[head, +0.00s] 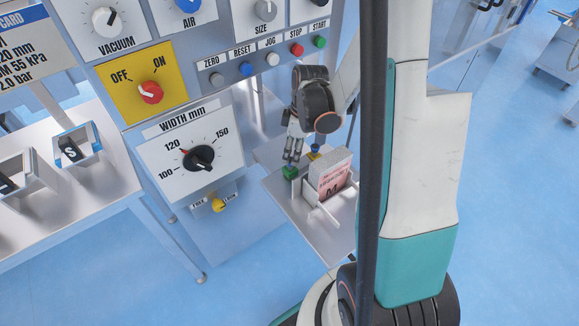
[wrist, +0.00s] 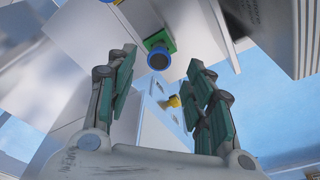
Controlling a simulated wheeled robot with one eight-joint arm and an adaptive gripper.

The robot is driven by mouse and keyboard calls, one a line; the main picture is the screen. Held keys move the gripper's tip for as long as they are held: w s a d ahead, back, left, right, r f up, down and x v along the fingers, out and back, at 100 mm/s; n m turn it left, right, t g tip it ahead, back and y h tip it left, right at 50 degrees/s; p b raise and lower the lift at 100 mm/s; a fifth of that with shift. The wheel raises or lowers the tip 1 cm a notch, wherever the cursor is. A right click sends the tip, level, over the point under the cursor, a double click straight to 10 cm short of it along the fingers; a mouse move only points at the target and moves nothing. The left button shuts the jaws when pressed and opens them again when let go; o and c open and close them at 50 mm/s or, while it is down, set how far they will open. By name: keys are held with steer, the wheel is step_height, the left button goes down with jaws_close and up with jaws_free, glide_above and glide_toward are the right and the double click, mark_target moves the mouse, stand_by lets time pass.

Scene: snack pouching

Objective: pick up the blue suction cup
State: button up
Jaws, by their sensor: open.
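The blue suction cup (wrist: 158,60) is round with a dark opening and sits on a green block (wrist: 160,41) in the wrist view. It lies between my two fingertips in that picture, apart from both. In the head view the green block (head: 290,173) is on a small tray shelf, just below the fingertips of my gripper (head: 293,158). The cup is too small and covered by my fingers to make out clearly there. My gripper is open and empty, pointing down.
A yellow block (head: 313,156) with a small blue top stands beside the green one. The machine's dial panel (head: 190,155) rises at left.

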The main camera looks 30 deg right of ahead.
mark_target(291, 160)
steer(key=f+b, duration=0.1)
steer(key=f, duration=0.1)
steer(key=f+b, duration=0.1)
steer(key=f, duration=0.1)
steer(key=f+b, duration=0.1)
steer(key=f, duration=0.1)
steer(key=shift+w+a+f, duration=0.2)
steer(key=shift+w+f, duration=0.05)
steer(key=shift+r, duration=0.1)
steer(key=c, duration=1.1)
